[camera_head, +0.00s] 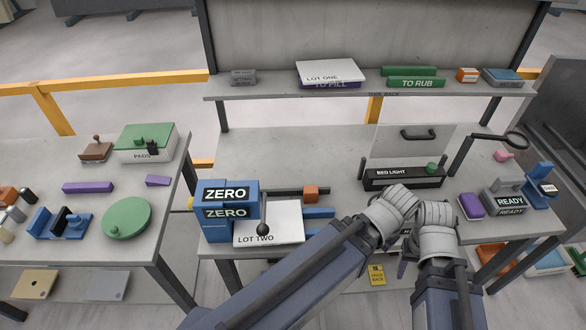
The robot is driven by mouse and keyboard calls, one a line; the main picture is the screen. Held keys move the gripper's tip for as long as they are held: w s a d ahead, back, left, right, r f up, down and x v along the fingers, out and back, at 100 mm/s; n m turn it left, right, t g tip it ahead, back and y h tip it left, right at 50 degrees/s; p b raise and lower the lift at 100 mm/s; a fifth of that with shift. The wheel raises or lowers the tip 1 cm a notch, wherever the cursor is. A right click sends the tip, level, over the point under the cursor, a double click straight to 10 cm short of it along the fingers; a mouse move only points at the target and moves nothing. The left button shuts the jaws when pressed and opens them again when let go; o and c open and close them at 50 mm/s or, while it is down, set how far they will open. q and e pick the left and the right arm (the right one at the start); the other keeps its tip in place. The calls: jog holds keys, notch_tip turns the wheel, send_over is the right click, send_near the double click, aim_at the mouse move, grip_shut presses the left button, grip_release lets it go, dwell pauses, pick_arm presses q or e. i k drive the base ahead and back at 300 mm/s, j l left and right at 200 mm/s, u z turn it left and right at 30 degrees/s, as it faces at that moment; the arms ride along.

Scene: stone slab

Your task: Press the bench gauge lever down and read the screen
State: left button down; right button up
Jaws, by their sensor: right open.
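The bench gauge (212,228) is a blue box at the left end of the middle bench, and its screen (228,194) reads ZERO. A dark lever with a round black knob (262,230) stands at its right side, in front of a white sheet marked LOT TWO (285,215). My right gripper (410,243) is open, mostly hidden among my arm links at the bench's front edge, well right of the knob. My left gripper cannot be made out.
A clear panel with a handle stands behind the BED LIGHT bar (402,178). At right are a purple block (471,205) and a READY box (506,202). A shelf (300,91) crosses the back. The bench middle behind the gauge is clear.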

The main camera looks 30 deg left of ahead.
aim_at(262, 229)
jog(key=k, duration=0.65)
jog(key=u, duration=1.75)
jog(key=k+l, duration=0.1)
jog(key=l, duration=1)
